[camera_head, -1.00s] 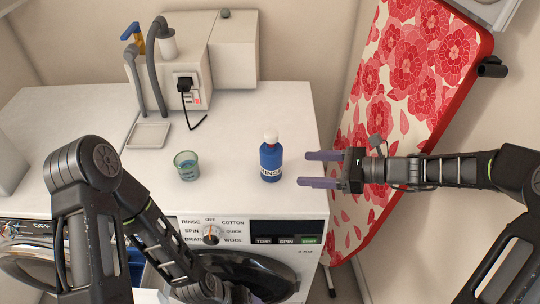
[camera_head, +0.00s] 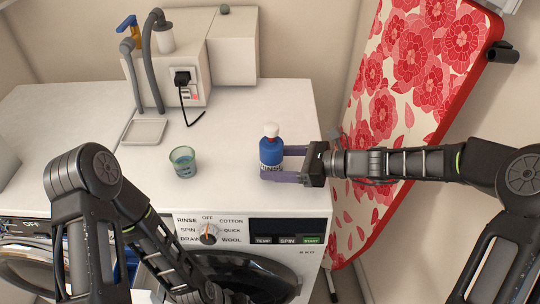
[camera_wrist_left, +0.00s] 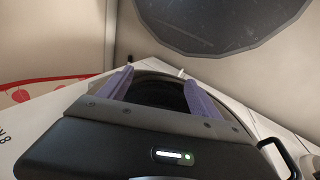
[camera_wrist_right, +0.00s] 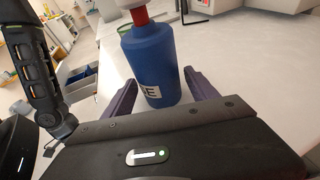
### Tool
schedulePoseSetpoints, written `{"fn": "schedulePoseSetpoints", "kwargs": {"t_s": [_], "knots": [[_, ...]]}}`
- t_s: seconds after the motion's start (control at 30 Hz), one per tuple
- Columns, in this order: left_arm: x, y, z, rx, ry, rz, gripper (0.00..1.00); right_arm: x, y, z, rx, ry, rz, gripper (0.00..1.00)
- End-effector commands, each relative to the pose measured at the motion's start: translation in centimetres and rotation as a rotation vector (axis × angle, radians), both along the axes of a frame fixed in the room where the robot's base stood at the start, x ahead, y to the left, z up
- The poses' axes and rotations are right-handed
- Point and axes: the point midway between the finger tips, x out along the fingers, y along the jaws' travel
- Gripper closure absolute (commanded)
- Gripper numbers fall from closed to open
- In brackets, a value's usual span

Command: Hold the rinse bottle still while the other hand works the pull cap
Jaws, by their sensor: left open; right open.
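The rinse bottle (camera_head: 271,153) stands upright on the white worktop near its right front. It is blue with a white label, a red collar and a white pull cap (camera_head: 271,129). My right gripper (camera_head: 272,164) is open, with one finger on each side of the bottle's body. In the right wrist view the bottle (camera_wrist_right: 153,65) is between the spread fingers (camera_wrist_right: 160,78), with the cap cut off at the top. My left gripper (camera_wrist_left: 157,77) is open and empty in the left wrist view. In the head view it is low by the washer door, mostly hidden.
A green glass cup (camera_head: 183,162) stands left of the bottle. A shallow tray (camera_head: 143,132) and a white unit (camera_head: 184,72) with hoses and a plug are farther back. A floral ironing board (camera_head: 402,100) leans at the right. The worktop behind the bottle is clear.

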Motion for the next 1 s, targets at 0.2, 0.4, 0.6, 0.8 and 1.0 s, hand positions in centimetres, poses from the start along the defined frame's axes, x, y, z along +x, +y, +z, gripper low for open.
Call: {"fn": "schedulePoseSetpoints", "kwargs": {"t_s": [0.2,0.4,0.6,0.8,1.0], "knots": [[0.01,0.00,-0.09,0.000,0.000,0.000,0.26,0.10,0.37,-0.09,0.000,0.001,0.000,0.33],[0.01,0.00,-0.09,0.000,0.000,0.000,0.26,0.10,0.33,-0.10,0.000,0.001,0.000,0.37],[0.01,0.00,-0.09,0.000,0.000,0.000,0.26,0.10,0.31,-0.10,0.000,0.001,0.000,0.53],[0.01,0.00,-0.09,0.000,0.000,0.000,0.26,0.10,0.31,-0.11,0.000,0.001,0.000,0.70],[0.00,0.00,-0.09,0.000,0.000,0.000,0.26,0.09,0.30,-0.12,-0.001,0.001,0.000,0.71]]}}
